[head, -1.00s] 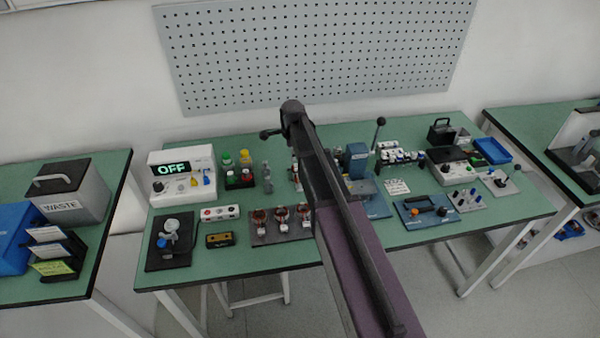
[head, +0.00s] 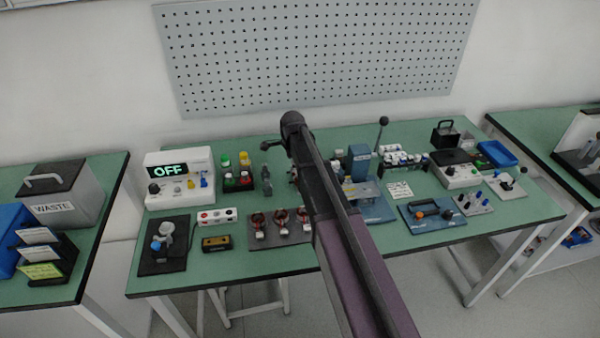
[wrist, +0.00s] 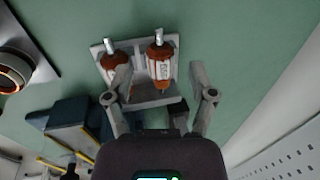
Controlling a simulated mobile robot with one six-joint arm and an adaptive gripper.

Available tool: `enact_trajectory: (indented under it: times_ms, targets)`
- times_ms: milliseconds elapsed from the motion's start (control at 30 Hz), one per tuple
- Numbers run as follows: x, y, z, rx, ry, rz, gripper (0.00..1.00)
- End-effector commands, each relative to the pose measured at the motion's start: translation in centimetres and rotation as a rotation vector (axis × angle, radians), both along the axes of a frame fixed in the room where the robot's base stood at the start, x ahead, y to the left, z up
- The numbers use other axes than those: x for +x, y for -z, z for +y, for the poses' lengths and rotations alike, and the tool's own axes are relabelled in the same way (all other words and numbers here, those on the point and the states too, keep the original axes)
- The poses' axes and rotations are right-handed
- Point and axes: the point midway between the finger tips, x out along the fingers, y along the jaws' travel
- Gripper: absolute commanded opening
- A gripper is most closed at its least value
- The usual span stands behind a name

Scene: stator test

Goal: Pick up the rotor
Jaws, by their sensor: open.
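Two rotors stand side by side in a grey holder (wrist: 158,103) in the wrist view. Each has an orange-brown body and a bright metal shaft. The right rotor (wrist: 160,62) carries a pale label with dark lettering. The left rotor (wrist: 111,47) is partly covered by a finger. My gripper (wrist: 162,80) is open, with one finger overlapping the space between the rotors and the other right of the right rotor. Nothing is held between the fingers. I cannot tell the depth between fingertips and rotor. In the head view my arm hides most of the holder.
Several copper-wound stators (head: 281,220) sit on a dark plate left of my arm. A blue press (head: 359,162) with a lever stands close on its right. A control box showing OFF (head: 168,168) is at the left. Green table surface (wrist: 235,40) is clear right of the holder.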

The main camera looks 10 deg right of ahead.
Motion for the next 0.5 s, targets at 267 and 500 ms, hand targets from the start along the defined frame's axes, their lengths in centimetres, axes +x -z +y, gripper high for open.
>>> enact_trajectory:
  times_ms: [267, 500]
  targets:
    - [0.1, 0.4, 0.0, 0.0, 0.001, 0.0, 0.72]
    - [0.3, 2.0, 0.1, 0.0, 0.001, 0.0, 0.72]
